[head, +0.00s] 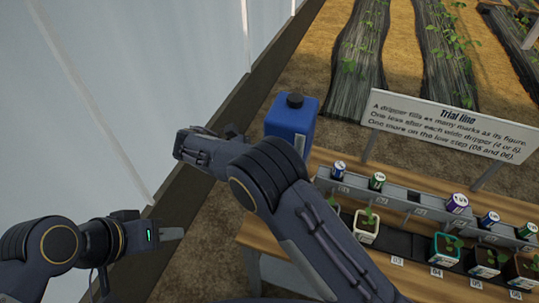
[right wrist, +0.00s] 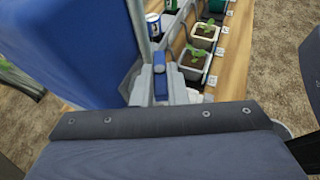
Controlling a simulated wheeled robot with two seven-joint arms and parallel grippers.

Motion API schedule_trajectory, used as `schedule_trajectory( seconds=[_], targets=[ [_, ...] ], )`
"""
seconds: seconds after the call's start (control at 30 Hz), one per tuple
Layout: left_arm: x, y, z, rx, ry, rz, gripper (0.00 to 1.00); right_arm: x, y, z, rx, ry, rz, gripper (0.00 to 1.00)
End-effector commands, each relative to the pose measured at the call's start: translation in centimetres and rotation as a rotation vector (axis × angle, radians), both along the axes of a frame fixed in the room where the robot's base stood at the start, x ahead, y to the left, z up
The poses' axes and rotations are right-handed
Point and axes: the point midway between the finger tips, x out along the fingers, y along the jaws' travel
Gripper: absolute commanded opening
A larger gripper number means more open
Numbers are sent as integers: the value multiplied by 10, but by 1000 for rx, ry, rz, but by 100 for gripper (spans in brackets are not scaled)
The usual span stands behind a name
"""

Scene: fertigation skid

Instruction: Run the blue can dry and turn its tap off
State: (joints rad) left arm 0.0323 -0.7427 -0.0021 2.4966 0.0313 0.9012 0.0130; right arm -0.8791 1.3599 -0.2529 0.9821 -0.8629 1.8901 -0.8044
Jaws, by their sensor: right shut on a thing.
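The blue can (head: 291,122), with a black cap, stands upright beyond my right arm in the head view. Its blue side fills the upper left of the right wrist view (right wrist: 70,50). My right gripper (right wrist: 160,82) is shut on a small blue part beside the can, which looks like its tap (right wrist: 159,60). In the head view my right arm hides the tap and the fingertips. The can's level and any flow cannot be seen. My left gripper (head: 172,233) is away from the bench at lower left, seen side-on, so its finger gap is unclear.
A wooden bench (head: 250,235) carries a grey rail (head: 400,196) with several small cans and potted seedlings below. A white "Trial line" sign (head: 450,125) stands behind. A pale wall (head: 130,90) rises at the left. Bedding rows (head: 357,55) lie beyond.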

Motion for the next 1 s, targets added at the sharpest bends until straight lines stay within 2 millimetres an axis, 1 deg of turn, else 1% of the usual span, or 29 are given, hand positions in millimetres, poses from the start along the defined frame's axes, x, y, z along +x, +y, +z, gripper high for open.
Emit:
schedule_trajectory(
  seconds=[0.03, 0.1, 0.3, 0.4, 0.63, 1.0],
  targets=[
    [0, 0, 16, 0, 0, 0, 36, 1, 0, 6, -4, -1, -38, 0],
    [0, 0, 27, 0, 0, 0, 36, 3, 1, 7, -4, -2, -86, 0],
    [0, 0, 54, 0, 0, 0, 36, 5, 0, 6, -4, -2, -192, 0],
    [0, 0, 63, 0, 0, 0, 36, 6, 0, 5, -3, -1, -230, 0],
    [0, 0, 74, 0, 0, 0, 36, 7, 0, 2, -1, -1, -278, 0],
    [0, 0, 74, 0, 0, 0, 36, 7, 0, 0, 0, 0, -288, 0]
  ],
)
